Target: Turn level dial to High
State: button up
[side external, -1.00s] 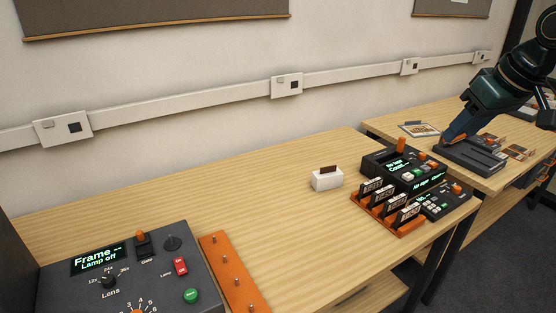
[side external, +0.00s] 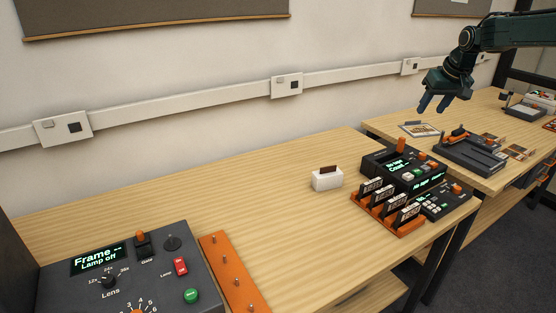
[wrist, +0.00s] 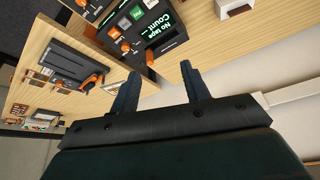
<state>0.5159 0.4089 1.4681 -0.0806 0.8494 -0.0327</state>
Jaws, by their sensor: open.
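A dark tape unit (side external: 376,165) with a lit screen stands at the right end of the near bench. In the wrist view its screen (wrist: 161,33) reads "No tape" and Count. A small orange dial (wrist: 126,47) sits beside a label that seems to read "Level"; its setting is too small to tell. My gripper (side external: 433,106) is open and empty, high above the gap between the benches, behind and above the unit. Its two fingers (wrist: 160,72) are spread apart in the wrist view, touching nothing.
A black device (side external: 470,152) with an orange handle (side external: 457,132) lies on the far bench. An orange rack (side external: 392,215) of cassettes stands in front of the tape unit, a white box (side external: 327,180) to its left. The near bench's middle is clear.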

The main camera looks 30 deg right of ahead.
jog(key=m, duration=0.1)
send_near(423, 154)
jog(key=w+v, duration=0.1)
jog(key=v, duration=0.4)
jog(key=shift+s+a+r+g, duration=0.2)
jog(key=shift+s+r+g, duration=0.05)
jog(key=shift+s+g, duration=0.05)
jog(key=shift+f, duration=0.15)
jog(key=shift+x, duration=6.75)
jog(key=shift+w+d, duration=0.1)
jog(key=shift+d, duration=0.05)
jog(key=c, duration=1)
jog(key=shift+m, duration=0.3)
